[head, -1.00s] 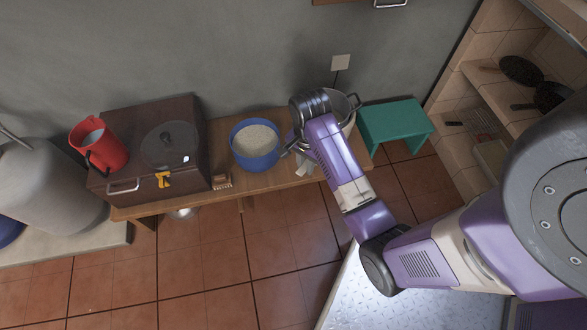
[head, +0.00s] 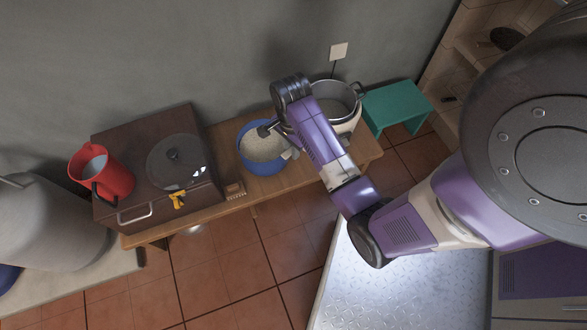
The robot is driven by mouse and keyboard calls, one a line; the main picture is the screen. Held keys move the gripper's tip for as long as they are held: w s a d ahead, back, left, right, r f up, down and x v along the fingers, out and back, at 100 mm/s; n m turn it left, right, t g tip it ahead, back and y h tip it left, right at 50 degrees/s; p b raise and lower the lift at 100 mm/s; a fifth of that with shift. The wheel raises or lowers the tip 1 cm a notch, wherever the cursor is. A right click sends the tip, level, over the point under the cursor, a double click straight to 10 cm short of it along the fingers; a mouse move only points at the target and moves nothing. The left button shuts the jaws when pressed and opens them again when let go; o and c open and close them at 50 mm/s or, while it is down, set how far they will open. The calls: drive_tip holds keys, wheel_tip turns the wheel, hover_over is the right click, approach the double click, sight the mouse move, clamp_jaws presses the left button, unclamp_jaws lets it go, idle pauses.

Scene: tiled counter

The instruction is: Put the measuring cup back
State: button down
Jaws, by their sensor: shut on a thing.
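My gripper (head: 280,138) is over the right side of a blue bowl (head: 243,157) of pale grain and is largely covered by my own wrist. It is shut on a small dark grey thing (head: 265,130), seemingly the measuring cup. The dark thing is at the upper right of the bowl's opening, over the grain. Its shape is partly hidden, and I cannot tell whether it touches the grain.
A green stool (head: 395,103) stands at right.

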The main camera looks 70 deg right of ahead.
wheel_tip(320, 180, down, 18)
drive_tip(key=b, duration=0.6)
drive_tip(key=shift+f, duration=0.1)
drive_tip(key=c, duration=1.3)
unclamp_jaws()
